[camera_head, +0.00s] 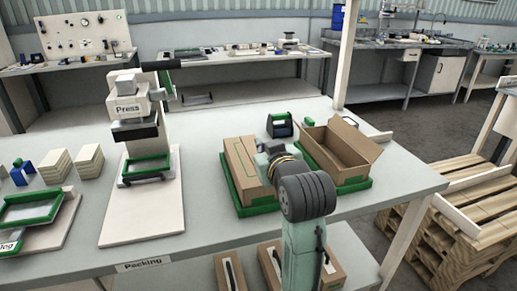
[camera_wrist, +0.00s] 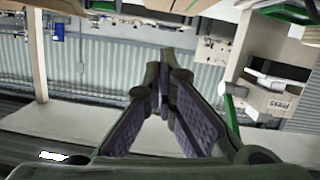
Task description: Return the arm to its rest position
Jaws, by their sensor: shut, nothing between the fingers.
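My arm (camera_head: 305,195) rises at the front edge of the packing table (camera_head: 215,225) in the head view, with a dark ribbed joint at its top. The arm's far end is folded beyond this joint, over the cardboard boxes, and my gripper's fingers cannot be made out there. In the wrist view my gripper (camera_wrist: 163,72) shows two long fingers with dark ribbed pads that meet at the tips. It is shut and empty. The wrist view is upside down.
A closed box (camera_head: 240,165) and an open box (camera_head: 340,150) sit in green trays beside my arm. The press (camera_head: 135,110) stands to the left and also shows in the wrist view (camera_wrist: 265,95). Pallets (camera_head: 465,220) lie at right.

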